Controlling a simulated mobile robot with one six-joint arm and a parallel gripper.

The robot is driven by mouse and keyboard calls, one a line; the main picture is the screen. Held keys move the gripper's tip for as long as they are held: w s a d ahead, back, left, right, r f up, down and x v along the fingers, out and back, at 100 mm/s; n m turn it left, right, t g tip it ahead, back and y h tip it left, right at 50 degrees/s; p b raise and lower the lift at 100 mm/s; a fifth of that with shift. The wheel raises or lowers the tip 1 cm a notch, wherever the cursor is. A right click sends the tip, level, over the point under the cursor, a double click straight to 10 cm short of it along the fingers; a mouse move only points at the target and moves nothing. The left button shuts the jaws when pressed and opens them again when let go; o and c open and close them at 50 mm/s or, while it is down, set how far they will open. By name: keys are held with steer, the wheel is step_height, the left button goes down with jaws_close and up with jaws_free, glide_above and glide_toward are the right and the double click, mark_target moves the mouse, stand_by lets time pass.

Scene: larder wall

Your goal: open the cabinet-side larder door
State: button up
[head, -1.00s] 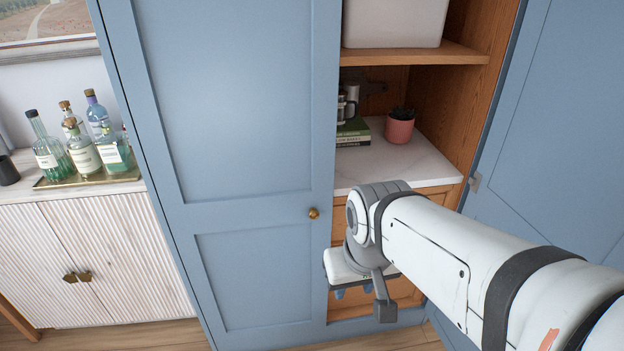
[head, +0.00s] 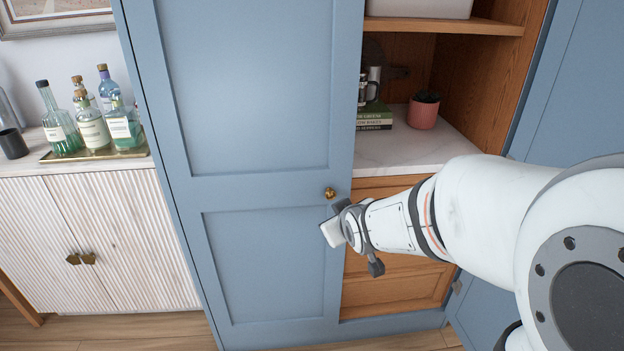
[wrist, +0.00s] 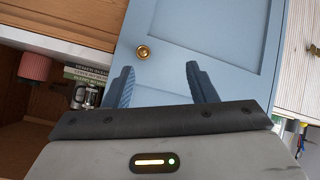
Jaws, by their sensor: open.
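The cabinet-side larder door (head: 258,100) is a blue panelled door, shut, on the left half of the larder. Its round brass knob (head: 330,193) is near the door's right edge; it also shows in the wrist view (wrist: 143,51). My gripper (wrist: 163,86) is open, with two blue fingers spread and nothing between them. In the wrist view the knob lies beyond the fingertips, a little left of the middle of the gap.
The right larder door (head: 575,95) stands open. Inside are a marble shelf (head: 395,150) with books (head: 375,115) and a pink plant pot (head: 423,112), and a wooden drawer front (head: 395,285) below. A white ribbed cabinet (head: 60,225) with bottles on a tray (head: 95,155) stands left.

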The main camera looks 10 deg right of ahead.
mark_target(331, 197)
steer(key=w+f+n+t+b, duration=0.1)
steer(key=w+f+t+b, duration=0.1)
steer(key=w, duration=0.3)
steer(key=w+f+n+t+b, duration=0.1)
steer(key=w+f+t+b, duration=0.2)
steer(key=w, duration=0.3)
steer(key=w+d+f+n+t+b, duration=0.1)
steer(key=w+f+t+b, duration=0.1)
steer(key=w, duration=0.4)
steer(key=shift+w+d+f+n+h+b, duration=0.15)
steer(key=shift+n+h+b, duration=0.2)
steer(key=shift+b, duration=0.35)
steer(key=shift+c, duration=0.2)
jaws_close()
